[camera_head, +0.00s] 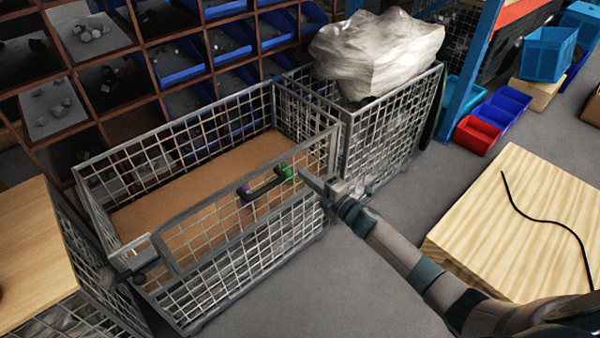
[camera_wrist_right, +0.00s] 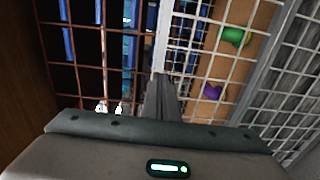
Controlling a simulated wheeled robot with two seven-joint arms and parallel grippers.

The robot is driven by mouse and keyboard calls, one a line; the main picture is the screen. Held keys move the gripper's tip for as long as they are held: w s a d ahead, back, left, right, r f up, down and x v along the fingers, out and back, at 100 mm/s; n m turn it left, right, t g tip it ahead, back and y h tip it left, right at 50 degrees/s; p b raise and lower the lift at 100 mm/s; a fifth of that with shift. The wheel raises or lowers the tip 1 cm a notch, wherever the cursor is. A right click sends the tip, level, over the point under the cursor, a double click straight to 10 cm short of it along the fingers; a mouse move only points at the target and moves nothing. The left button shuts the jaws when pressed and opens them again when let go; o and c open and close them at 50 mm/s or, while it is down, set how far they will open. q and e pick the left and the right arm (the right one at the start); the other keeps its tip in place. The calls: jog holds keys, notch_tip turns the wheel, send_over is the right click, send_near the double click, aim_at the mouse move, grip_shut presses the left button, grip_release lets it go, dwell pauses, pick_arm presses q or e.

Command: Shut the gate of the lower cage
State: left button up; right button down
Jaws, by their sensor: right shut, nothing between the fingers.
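The lower cage (camera_head: 92,264) is a grey wire-mesh box with a brown board floor. Its gate (camera_head: 205,240) is the framed mesh panel on the near side; it stands raised, but I cannot tell whether it is fully upright or latched. A dark handle (camera_head: 264,187) with a purple and a green end shows at the gate; the purple end (camera_wrist_right: 210,91) and green end (camera_wrist_right: 233,36) also show in the right wrist view. My right gripper (camera_head: 309,179) is shut and empty at the gate's right end, right of the handle; I cannot tell whether it touches.
A taller mesh cage with a wrapped bundle (camera_head: 375,52) stands behind right. Shelving with blue bins (camera_head: 178,62) lines the back. A wooden tabletop (camera_head: 30,250) is at left, a pale wooden top with a black cable (camera_head: 530,215) at right. The floor between is clear.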

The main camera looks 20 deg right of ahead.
jog(key=v, duration=0.6)
jog(key=shift+s+b, duration=0.35)
jog(key=shift+s, duration=0.05)
jog(key=shift+d, duration=0.15)
jog(key=s+a+f+m+g+h, duration=0.15)
jog(key=s+f+m, duration=0.3)
jog(key=f, duration=0.45)
jog(key=s+f+m+g+h, duration=0.2)
jog(key=s+f+m, duration=0.2)
jog(key=s+f, duration=0.3)
jog(key=s+f+m+g+h, duration=0.15)
jog(key=s+f+m, duration=0.25)
jog(key=f, duration=0.6)
jog(key=s+a+f+m+g, duration=0.2)
jog(key=s+f, duration=0.5)
jog(key=s, duration=0.4)
jog(key=s+a+f+m+g, duration=0.3)
jog(key=s+a+f+m, duration=0.2)
jog(key=s+f, duration=0.3)
jog(key=s, duration=0.4)
jog(key=shift+a+m, duration=0.3)
jog(key=shift+m, duration=0.05)
jog(key=shift+w, duration=0.1)
